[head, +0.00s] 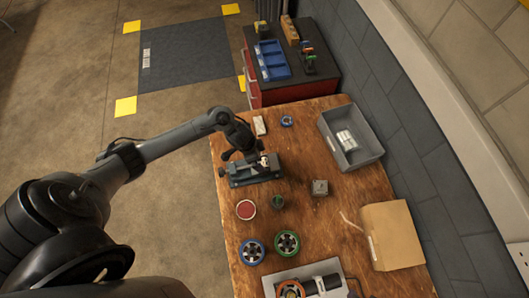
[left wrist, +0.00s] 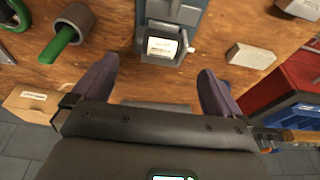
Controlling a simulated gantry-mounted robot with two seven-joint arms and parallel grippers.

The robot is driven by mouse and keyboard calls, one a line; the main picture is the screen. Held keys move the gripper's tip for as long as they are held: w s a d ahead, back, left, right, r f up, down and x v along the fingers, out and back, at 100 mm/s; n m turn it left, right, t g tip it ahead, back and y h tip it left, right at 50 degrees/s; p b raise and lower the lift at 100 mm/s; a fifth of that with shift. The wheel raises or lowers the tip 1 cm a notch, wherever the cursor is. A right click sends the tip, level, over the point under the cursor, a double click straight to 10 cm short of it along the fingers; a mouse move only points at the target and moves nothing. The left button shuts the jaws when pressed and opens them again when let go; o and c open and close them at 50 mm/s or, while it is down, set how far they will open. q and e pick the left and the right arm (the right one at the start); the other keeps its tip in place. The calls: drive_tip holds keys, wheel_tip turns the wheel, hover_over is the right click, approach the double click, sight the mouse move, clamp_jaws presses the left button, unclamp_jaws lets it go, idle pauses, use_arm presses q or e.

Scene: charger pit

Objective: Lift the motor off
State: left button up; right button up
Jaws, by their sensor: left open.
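What I take to be the motor (head: 264,162) is a small dark part with a pale label. It sits in a grey-blue vise-like fixture (head: 240,180) on the wooden table in the head view. In the left wrist view the labelled part (left wrist: 163,48) is at the top centre, held at the end of the fixture (left wrist: 186,14), with a short pale shaft to its right. My left gripper (head: 238,153) is over the fixture's far side. Its two fingers (left wrist: 158,66) are spread, one on each side of the motor's line, with nothing between them. Contact is hidden in the head view.
A white block (head: 260,125) and a blue ring (head: 287,121) lie beyond the fixture. A grey bin (head: 373,152), metal cube (head: 320,187), red disc (head: 246,209), green-rimmed wheel (head: 287,243) and cardboard box (head: 392,236) stand around. Bare wood lies right of the fixture.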

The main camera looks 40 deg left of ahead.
sight(264, 162)
use_arm(q)
drive_tip(key=shift+b+x, duration=0.7)
drive_tip(key=shift+x, duration=2.75)
drive_tip(key=shift+w, duration=0.2)
drive_tip(key=shift+r, duration=0.1)
drive_tip(key=c, duration=1.2)
